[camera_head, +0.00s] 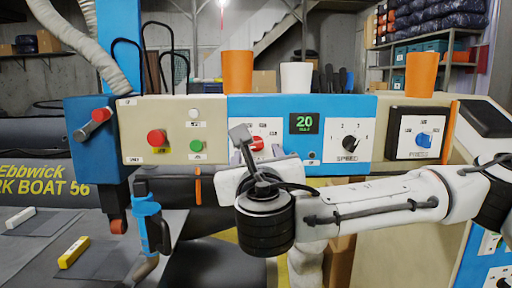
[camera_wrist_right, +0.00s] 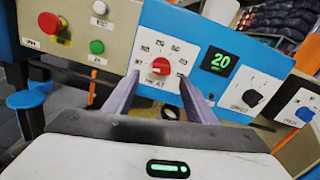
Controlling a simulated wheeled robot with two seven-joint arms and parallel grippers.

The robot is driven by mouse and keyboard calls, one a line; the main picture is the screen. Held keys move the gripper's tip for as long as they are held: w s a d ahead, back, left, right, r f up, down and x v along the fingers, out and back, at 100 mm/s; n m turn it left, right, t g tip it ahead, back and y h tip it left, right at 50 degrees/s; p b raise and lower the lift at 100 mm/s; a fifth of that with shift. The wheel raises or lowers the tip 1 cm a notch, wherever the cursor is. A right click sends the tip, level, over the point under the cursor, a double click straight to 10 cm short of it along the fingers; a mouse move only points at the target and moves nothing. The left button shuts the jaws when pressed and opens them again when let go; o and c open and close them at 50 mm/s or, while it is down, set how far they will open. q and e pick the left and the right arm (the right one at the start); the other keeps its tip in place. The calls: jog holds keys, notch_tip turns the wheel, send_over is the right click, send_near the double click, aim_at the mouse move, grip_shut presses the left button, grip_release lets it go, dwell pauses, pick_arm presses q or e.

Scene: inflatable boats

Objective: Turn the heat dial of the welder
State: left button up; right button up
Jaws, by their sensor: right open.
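The welder's panel (camera_head: 190,108) spans the middle of the head view. Its red heat dial (camera_head: 257,143) sits on a white plate, partly behind my right gripper (camera_head: 243,138). In the right wrist view the heat dial (camera_wrist_right: 160,65) shows clearly above the word HEAT, with small marks around it. My right gripper (camera_wrist_right: 161,88) is open and empty. Its two fingers point at the panel, one on each side of the dial's plate; I cannot tell whether they touch it. My left gripper is not in view.
A green "20" display (camera_head: 304,124), a black speed dial (camera_head: 350,143) and a blue press dial (camera_head: 424,139) lie to the right. Red (camera_head: 157,138) and green (camera_head: 196,146) buttons lie left. Orange (camera_head: 237,72) and white (camera_head: 296,76) cups stand on top.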

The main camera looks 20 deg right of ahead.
aim_at(256, 151)
jog(key=shift+p+x, duration=0.3)
jog(key=shift+x, duration=1.85)
jog(key=c, duration=1)
jog(key=shift+c, duration=0.2)
jog(key=shift+f, duration=0.1)
